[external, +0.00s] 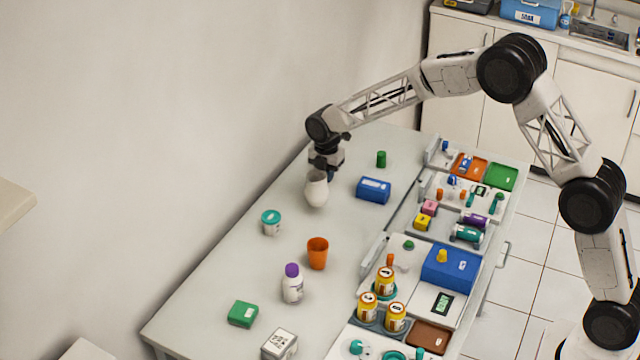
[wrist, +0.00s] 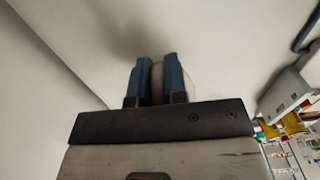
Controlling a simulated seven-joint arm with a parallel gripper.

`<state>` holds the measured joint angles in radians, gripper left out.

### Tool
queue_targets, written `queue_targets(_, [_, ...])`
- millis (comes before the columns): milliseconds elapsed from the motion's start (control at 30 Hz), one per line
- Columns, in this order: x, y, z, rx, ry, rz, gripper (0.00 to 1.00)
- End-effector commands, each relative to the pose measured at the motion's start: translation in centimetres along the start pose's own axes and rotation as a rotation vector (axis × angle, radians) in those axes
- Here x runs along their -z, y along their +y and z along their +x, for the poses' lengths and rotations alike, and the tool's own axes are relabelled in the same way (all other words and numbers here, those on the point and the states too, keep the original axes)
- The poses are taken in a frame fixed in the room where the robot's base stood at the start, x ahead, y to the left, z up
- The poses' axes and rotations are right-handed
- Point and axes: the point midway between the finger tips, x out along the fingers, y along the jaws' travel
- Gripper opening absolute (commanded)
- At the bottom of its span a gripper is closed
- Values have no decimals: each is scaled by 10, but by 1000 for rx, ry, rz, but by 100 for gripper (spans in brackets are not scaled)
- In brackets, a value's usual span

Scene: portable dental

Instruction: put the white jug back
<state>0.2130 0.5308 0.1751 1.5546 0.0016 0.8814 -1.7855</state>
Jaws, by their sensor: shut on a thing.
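The white jug (external: 316,190) is at the far end of the white table in the external view, upright or nearly so. My gripper (external: 326,172) is just above it, with its fingers at the jug's upper part. In the wrist view my gripper's two blue fingers (wrist: 158,80) are close together, with a pale rounded part of the jug (wrist: 189,82) showing between and behind them. The gripper is shut on the jug. I cannot tell whether the jug's base touches the table.
A blue box (external: 373,190) and a green cylinder (external: 381,159) stand right of the jug. A teal-lidded jar (external: 271,222), an orange cup (external: 317,253) and a purple-capped bottle (external: 292,284) stand nearer. Crowded trays line the right side. The table's left edge (external: 215,258) is clear.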

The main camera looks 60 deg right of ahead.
Motion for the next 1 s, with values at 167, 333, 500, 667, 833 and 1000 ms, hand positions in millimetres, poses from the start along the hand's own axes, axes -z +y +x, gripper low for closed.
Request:
queue_targets(167, [-2, 12, 0, -1, 0, 0, 0])
queue_targets(333, [-3, 14, 1, 0, 0, 0, 0])
queue_targets(500, [-3, 14, 1, -1, 0, 0, 0])
queue_targets(667, [-3, 14, 4, 0, 0, 0, 0])
queue_targets(833, [-3, 14, 18, 0, 0, 0, 0])
queue_targets(1000, [-3, 14, 33, 0, 0, 0, 0])
